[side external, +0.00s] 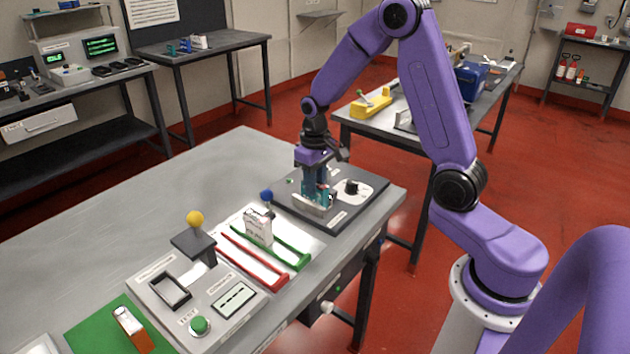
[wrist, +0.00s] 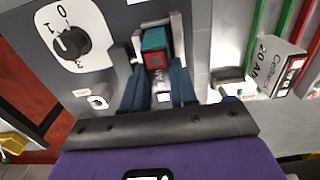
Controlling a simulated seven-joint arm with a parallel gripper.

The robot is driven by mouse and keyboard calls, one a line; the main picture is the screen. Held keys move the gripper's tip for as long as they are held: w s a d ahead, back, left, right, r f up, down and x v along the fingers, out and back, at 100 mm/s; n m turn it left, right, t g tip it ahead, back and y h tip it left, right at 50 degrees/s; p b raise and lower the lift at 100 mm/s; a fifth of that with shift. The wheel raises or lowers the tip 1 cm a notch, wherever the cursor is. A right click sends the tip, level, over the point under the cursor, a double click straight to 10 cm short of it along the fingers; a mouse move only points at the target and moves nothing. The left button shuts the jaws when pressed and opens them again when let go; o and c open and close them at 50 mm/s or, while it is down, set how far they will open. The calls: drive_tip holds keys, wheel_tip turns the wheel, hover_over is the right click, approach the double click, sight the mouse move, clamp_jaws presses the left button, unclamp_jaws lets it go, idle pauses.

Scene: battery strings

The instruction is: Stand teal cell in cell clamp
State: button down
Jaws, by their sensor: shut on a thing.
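The teal cell (wrist: 153,39) stands between the pale metal jaws of the cell clamp (wrist: 178,27) in the wrist view, with a red and dark patch on its near side. My gripper (wrist: 158,85) is shut on the cell, with one dark blue finger on each side. In the side view my gripper (side external: 315,186) points down over the dark clamp board, and the teal cell (side external: 322,196) is partly covered by the fingers. The clamp (side external: 311,208) shows low around it. I cannot tell whether the cell's base touches the clamp floor.
A dial (side external: 352,187) and a blue-knobbed lever (side external: 266,195) stand near the clamp. A white cell (side external: 259,228) stands by the red and green rails. A tester (side external: 200,325) and an orange-sided cell (side external: 132,328) on a green mat are nearer. The table's left back is clear.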

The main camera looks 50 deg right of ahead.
drive_tip(key=c, duration=0.8)
unclamp_jaws()
wheel_tip(320, 180, up, 17)
drive_tip(key=shift+r, duration=0.2)
drive_tip(key=s+a+f+n, duration=0.4)
drive_tip(key=s+a+n, duration=0.2)
drive_tip(key=s+a, duration=0.55)
drive_tip(key=s+f+n, duration=0.2)
drive_tip(key=s+n, duration=0.1)
drive_tip(key=s, duration=0.5)
drive_tip(key=s+f+n, duration=0.2)
drive_tip(key=s+n, duration=0.1)
drive_tip(key=s, duration=0.6)
drive_tip(key=shift+d+n, duration=0.15)
drive_tip(key=shift+n, duration=0.15)
